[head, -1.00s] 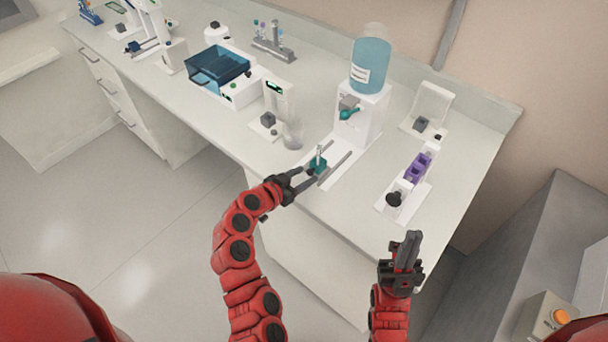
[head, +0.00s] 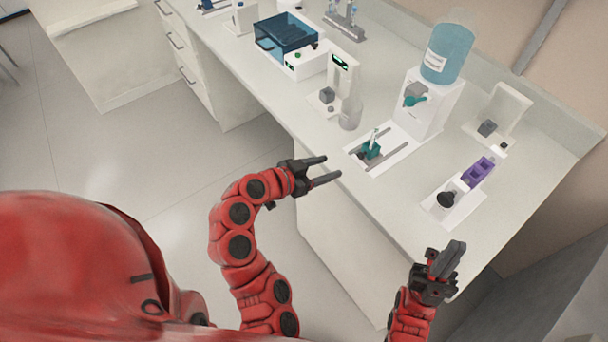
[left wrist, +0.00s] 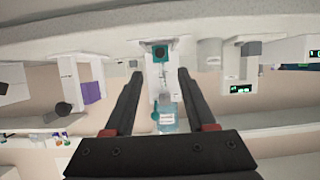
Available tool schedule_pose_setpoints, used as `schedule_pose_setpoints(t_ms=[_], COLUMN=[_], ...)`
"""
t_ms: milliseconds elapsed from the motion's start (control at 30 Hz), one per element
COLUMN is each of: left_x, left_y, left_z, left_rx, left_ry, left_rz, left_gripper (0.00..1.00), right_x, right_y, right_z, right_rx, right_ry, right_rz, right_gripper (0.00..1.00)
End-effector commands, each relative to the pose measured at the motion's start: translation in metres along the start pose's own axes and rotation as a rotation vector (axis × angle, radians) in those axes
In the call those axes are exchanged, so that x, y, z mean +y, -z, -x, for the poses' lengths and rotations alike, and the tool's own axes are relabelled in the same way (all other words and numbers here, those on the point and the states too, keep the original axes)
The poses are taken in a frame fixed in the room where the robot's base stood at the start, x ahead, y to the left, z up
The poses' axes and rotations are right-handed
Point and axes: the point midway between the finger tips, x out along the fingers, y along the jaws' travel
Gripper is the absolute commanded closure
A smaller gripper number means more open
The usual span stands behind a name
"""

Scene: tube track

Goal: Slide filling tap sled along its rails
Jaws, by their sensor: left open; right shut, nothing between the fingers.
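The teal tap sled (head: 371,149) with an upright light post sits on two grey rails (head: 390,157) on a white base, in front of the dispenser (head: 430,103) with its blue bottle (head: 447,53). In the left wrist view the sled (left wrist: 160,53) shows between my fingers' lines, some way beyond the tips. My left gripper (head: 333,169) is open and empty, off the bench's front edge, apart from the sled and to its left. My right gripper (head: 454,250) is shut and empty, near the bench's front right edge.
A clear flask (head: 350,113) and a small white instrument (head: 336,82) stand left of the rails. A purple rack on a white base (head: 452,203) stands to the right. The blue-lidded box (head: 286,36) is farther back. Bench surface in front of the rails is clear.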

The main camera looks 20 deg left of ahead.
Motion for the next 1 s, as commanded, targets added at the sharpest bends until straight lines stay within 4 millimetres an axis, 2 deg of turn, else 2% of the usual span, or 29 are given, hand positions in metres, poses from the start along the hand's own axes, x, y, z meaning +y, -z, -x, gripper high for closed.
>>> schedule_pose_setpoints(t_ms=[33, 100, 300, 500, 1000], left_x=[-0.002, -0.003, -0.002, 0.000, 0.000], left_y=[0.005, 0.010, 0.005, 0.003, 0.002], left_z=[0.018, 0.034, 0.060, 0.069, 0.069], left_rx=[-0.004, -0.006, -0.004, -0.002, 0.000], left_ry=[0.009, 0.008, 0.004, 0.001, 0.000], left_rz=[0.003, 0.004, 0.003, 0.000, 0.000], left_gripper=[0.44, 0.44, 0.44, 0.44, 0.44], right_x=[0.001, 0.002, 0.002, 0.003, 0.003], right_y=[0.002, 0.006, 0.009, 0.009, 0.009], right_z=[-0.013, -0.032, -0.050, -0.054, -0.054], right_rx=[0.002, 0.002, 0.002, 0.001, 0.001], right_ry=[0.000, 0.000, 0.000, 0.000, 0.000], right_rz=[0.000, 0.000, 0.000, 0.000, 0.000], right_gripper=[1.00, 1.00, 1.00, 1.00, 1.00])
